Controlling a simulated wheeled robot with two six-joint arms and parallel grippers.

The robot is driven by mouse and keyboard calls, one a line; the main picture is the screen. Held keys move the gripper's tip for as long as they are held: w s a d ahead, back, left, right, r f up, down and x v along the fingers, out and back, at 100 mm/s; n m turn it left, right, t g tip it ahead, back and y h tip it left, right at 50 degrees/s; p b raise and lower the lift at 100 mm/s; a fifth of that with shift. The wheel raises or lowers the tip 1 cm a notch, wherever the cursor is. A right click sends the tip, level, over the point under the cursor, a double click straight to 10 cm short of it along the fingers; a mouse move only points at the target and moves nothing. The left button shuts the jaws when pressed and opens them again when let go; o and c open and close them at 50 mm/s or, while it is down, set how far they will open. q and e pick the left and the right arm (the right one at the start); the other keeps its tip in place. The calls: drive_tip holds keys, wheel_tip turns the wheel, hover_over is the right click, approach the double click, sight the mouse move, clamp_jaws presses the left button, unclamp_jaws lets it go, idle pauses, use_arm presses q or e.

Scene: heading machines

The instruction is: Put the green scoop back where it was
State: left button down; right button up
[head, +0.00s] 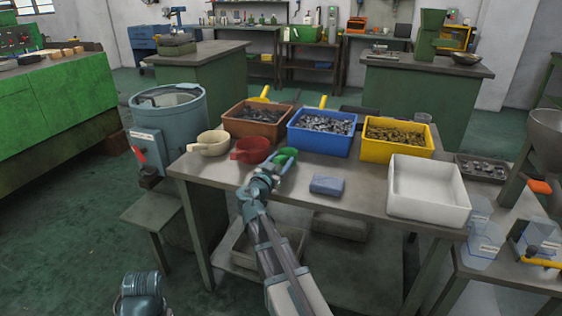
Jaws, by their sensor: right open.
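The green scoop (287,153) is at the table (334,179), in front of the gap between the brown and blue bins and just right of a red scoop (251,150). My right gripper (277,167) is open, right beside the green scoop at its near side. The gripper and wrist hide part of the scoop, so I cannot tell whether they touch. My left gripper does not show; only a teal part of my own body is at the bottom left.
Brown (258,119), blue (321,133) and yellow (397,140) bins of small metal parts line the back. A cream scoop (211,143) is at the left, a blue block (328,185) in the middle, a white bin (428,191) at the right. A grey drum (170,123) stands left.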

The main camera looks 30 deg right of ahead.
drive_tip(key=shift+r, duration=0.15)
drive_tip(key=v, duration=1.2)
